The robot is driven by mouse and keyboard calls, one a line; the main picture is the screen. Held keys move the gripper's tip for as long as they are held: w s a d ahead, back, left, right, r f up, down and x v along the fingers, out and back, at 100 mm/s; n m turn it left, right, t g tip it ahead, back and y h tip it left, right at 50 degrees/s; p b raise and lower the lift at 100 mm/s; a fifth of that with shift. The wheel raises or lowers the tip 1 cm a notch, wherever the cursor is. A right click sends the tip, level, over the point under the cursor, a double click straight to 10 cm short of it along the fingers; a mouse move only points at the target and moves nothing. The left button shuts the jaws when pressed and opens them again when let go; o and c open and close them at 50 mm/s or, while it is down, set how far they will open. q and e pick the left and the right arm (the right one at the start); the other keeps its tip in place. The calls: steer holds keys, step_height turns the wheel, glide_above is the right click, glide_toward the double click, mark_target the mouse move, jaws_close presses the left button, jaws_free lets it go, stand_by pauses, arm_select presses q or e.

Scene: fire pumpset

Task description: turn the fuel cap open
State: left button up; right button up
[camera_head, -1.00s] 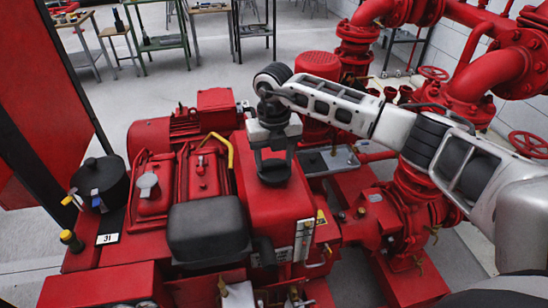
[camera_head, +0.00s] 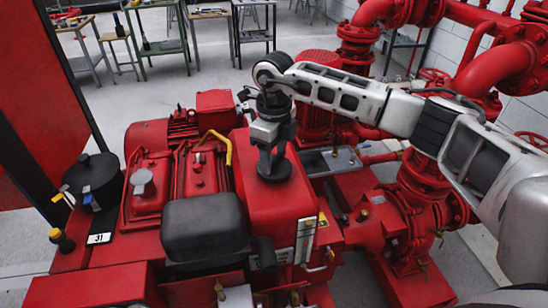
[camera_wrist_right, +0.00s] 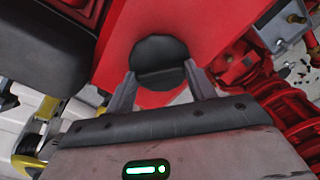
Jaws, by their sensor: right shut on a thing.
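The fuel cap (camera_head: 274,167) is a round black cap on top of the red tank (camera_head: 283,210) in the middle of the head view. My right gripper (camera_head: 271,158) comes down on it from above, with its fingers shut on the cap's sides. In the right wrist view, the black cap (camera_wrist_right: 160,50) shows a raised middle ridge between the two grey fingertips (camera_wrist_right: 160,82). Whether the cap has turned in its seat cannot be told. My left gripper is not in view.
A black air-filter box (camera_head: 204,228) stands left of the tank, with a yellow bent handle (camera_head: 219,143) behind it. Red pipes and valves (camera_head: 425,190) crowd the right side. Work tables (camera_head: 160,40) stand at the back, with open floor before them.

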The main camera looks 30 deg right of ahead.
steer(key=n+b, duration=0.1)
steer(key=n, duration=0.2)
steer(key=shift+n, duration=0.4)
steer(key=shift+n+b, duration=0.4)
steer(key=shift+n, duration=0.4)
steer(key=shift+n+b, duration=0.3)
steer(key=shift+n, duration=0.8)
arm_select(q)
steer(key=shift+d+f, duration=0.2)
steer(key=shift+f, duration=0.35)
arm_select(e)
steer(key=shift+r+n, duration=0.1)
steer(key=shift+n, duration=0.2)
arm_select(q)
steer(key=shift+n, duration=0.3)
arm_select(e)
steer(key=o, duration=1)
